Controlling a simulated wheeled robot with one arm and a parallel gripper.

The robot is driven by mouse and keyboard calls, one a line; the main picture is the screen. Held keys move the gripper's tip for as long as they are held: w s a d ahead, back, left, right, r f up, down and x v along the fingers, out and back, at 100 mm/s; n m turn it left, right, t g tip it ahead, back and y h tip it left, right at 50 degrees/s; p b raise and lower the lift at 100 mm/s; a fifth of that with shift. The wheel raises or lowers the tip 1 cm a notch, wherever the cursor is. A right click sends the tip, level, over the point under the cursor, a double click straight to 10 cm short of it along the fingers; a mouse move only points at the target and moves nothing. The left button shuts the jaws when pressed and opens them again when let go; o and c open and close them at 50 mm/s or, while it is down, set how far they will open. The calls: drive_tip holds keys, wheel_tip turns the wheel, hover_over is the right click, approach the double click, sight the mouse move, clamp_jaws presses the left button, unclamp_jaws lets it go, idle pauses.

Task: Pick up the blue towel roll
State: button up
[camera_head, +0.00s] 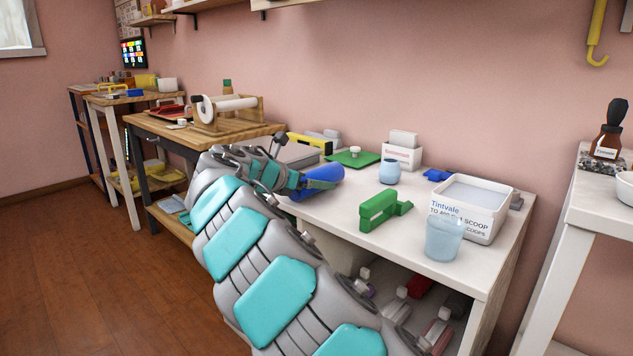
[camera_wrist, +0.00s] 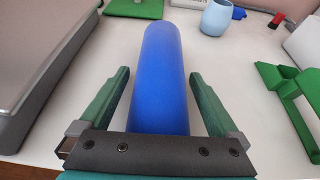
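The blue towel roll (camera_head: 324,175) lies on the white table beside a grey flat-topped device. In the wrist view the roll (camera_wrist: 160,85) runs lengthwise up the middle, its near end hidden behind my gripper's dark palm plate. My gripper (camera_wrist: 159,74) is open, with one green finger on each side of the roll. In the head view my gripper (camera_head: 299,181) is at the roll's left end, partly hidden by my arm.
The grey device (camera_wrist: 45,65) is close left of my gripper. A green hole-punch-like tool (camera_head: 382,208), a light blue cup (camera_head: 389,172), a clear cup (camera_head: 443,238) and a white labelled bin (camera_head: 472,205) stand to the right. A green board (camera_head: 352,159) lies behind. Bare tabletop surrounds the roll's right side.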

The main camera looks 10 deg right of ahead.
clamp_jaws()
idle(0.6)
